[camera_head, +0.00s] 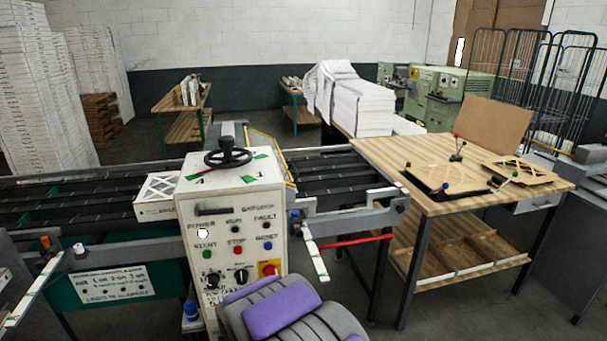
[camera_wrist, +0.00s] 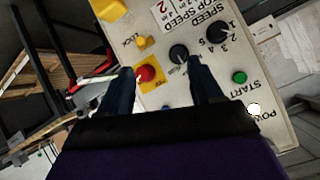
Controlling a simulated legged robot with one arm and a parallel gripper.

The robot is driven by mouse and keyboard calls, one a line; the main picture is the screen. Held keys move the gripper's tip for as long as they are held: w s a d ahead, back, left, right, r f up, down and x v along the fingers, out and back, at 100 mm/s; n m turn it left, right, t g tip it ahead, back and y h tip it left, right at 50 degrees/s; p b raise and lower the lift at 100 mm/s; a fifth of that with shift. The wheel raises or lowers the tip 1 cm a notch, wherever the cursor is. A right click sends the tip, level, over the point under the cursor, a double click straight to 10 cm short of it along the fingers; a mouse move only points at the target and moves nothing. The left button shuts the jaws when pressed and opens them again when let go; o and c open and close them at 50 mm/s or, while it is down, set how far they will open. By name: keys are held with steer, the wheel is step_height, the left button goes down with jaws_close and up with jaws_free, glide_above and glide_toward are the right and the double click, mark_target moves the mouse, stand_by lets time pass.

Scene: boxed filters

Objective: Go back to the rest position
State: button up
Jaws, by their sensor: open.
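My gripper (camera_wrist: 160,82) is open and empty in the wrist view, its two dark fingers apart in front of the control panel (camera_wrist: 215,85). The red button on a yellow plate (camera_wrist: 146,74) lies close to the left finger in that picture. A black knob (camera_wrist: 179,53) shows near the right finger. I cannot tell whether either finger touches the panel. In the head view, my purple and grey arm is at the bottom centre, in front of the white control panel (camera_head: 230,215); the fingers are hidden there. The red button (camera_head: 270,268) is visible just above the arm.
A boxed filter (camera_head: 157,195) lies on the conveyor (camera_head: 60,190) left of the panel. A wooden table (camera_head: 400,160) with framed filters stands at right. A red bar (camera_head: 345,241) and a white-edged rail (camera_head: 316,255) stick out right of the panel. Floor shows at lower right.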

steer(key=s+d+r+g, duration=0.4)
steer(key=s+d+r, duration=0.15)
steer(key=d, duration=0.25)
steer(key=s+d+r+g+h, duration=0.1)
steer(key=s+d+r+g, duration=0.1)
steer(key=s+d, duration=0.5)
steer(key=s+d+r+n+g+h+b, duration=0.1)
steer(key=s+d+r+g, duration=0.2)
steer(key=s+d, duration=0.4)
steer(key=s+d+r+g+h+b, duration=0.1)
steer(key=s+d+r+g, duration=0.2)
steer(key=s, duration=1.8)
steer(key=d, duration=0.4)
steer(key=shift+s+n+g, duration=0.3)
steer(key=shift+g, duration=0.1)
steer(key=shift+w, duration=0.15)
